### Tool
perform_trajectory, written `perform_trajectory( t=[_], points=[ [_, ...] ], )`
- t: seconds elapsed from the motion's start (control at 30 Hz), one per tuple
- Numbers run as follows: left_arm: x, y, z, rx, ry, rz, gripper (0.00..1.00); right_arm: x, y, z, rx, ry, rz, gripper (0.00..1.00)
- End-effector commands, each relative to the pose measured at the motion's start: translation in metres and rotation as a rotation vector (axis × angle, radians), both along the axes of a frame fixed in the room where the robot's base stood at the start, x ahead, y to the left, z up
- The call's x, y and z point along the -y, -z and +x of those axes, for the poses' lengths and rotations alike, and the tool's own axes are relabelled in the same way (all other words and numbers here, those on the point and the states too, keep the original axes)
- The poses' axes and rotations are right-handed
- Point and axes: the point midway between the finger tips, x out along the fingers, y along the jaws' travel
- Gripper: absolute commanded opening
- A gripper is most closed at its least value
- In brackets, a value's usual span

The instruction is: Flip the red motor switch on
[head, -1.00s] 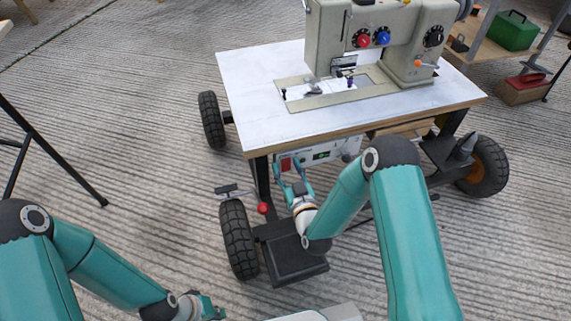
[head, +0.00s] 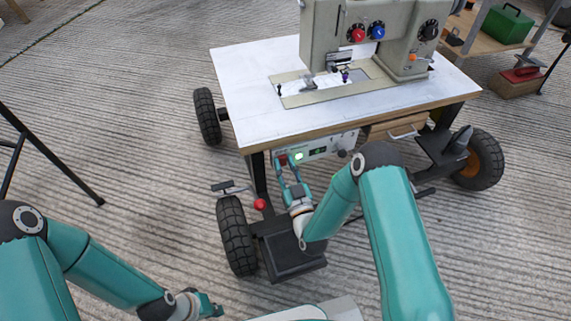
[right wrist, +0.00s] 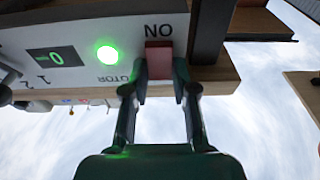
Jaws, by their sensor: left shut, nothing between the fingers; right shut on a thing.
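The red motor switch (right wrist: 158,59) sits on the white control panel (right wrist: 75,30) under the table, beside upside-down lettering reading "ON" and a partly hidden "MOTOR". It also shows small in the head view (head: 282,159). A green lamp (right wrist: 108,54) next to it is lit, and bright in the head view too (head: 299,156). My right gripper (right wrist: 158,72) is at the switch, its two fingertips closed on the switch's sides; they hide part of it. In the head view the right gripper (head: 289,167) reaches up to the panel. My left gripper (head: 216,308) is shut and empty, low at the left.
The panel hangs below the white tabletop (head: 240,85) carrying a sewing machine (head: 325,30). A wheel (head: 236,236), a red knob (head: 260,204) and a dark footplate (head: 292,262) are near my right arm. A black stand leg (head: 60,165) is at left; open floor lies between.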

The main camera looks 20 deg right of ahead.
Motion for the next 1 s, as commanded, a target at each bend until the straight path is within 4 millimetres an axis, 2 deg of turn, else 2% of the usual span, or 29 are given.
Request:
perform_trajectory(
  t=[0.2, 0.47, 0.5, 0.63, 1.0],
  points=[
    [0.0000, -0.0002, 0.0001, 0.000, 0.000, 0.000, 0.00, 0.0006, 0.0041, -0.0010, 0.109, 0.001, 0.008, 0.00],
    [0.0000, 0.0000, 0.0001, 0.000, 0.000, 0.000, 0.00, 0.0005, 0.0037, -0.0015, 0.112, 0.001, 0.009, 0.00],
    [0.0000, 0.0000, 0.0001, 0.000, 0.000, 0.000, 0.00, 0.0006, 0.0037, -0.0015, 0.112, 0.001, 0.009, 0.32],
    [0.0000, 0.0000, 0.0001, 0.000, 0.000, 0.000, 0.00, 0.0005, 0.0036, -0.0013, 0.111, 0.001, 0.008, 0.52],
    [-0.0001, -0.0007, 0.0001, 0.000, 0.000, 0.000, 0.00, 0.0000, -0.0008, -0.0007, 0.113, 0.000, 0.008, 0.52]
  ],
)
